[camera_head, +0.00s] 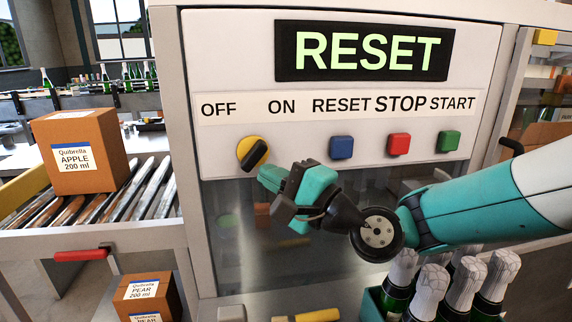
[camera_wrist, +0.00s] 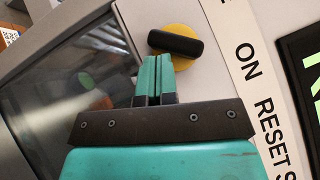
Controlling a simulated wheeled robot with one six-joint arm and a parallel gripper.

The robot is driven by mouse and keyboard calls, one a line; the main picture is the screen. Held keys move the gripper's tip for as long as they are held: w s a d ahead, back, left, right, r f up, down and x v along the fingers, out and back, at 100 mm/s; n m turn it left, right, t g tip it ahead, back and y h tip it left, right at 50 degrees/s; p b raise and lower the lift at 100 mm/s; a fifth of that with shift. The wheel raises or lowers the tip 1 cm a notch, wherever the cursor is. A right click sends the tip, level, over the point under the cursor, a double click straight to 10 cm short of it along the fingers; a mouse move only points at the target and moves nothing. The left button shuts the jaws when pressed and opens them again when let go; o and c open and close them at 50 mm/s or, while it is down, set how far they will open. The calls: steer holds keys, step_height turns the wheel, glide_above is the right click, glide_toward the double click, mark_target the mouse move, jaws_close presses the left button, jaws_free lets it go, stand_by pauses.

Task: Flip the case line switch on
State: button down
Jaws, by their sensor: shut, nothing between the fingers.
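The case line switch (camera_head: 253,154) is a black knob on a yellow disc, below and between the OFF and ON labels. In the head view its bar slants from lower left to upper right, toward the ON side. In the wrist view the black knob (camera_wrist: 176,43) lies just beyond my fingertips. My gripper (camera_head: 266,177), with teal fingers, is shut and empty, just below and right of the knob. The closed fingertips (camera_wrist: 158,62) overlap the disc's lower edge in the wrist view. I cannot tell whether they touch it.
A blue button (camera_head: 342,147), a red button (camera_head: 399,144) and a green button (camera_head: 448,140) sit right of the switch. The display (camera_head: 364,51) reads RESET. An apple carton (camera_head: 76,151) stands on a roller conveyor at left. Foil-topped bottles (camera_head: 430,291) stand below my arm.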

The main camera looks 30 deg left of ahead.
steer(key=b+v, duration=1.3)
steer(key=v, duration=0.4)
steer(key=shift+d+f, duration=0.15)
steer(key=shift+d, duration=0.05)
steer(key=shift+s, duration=0.1)
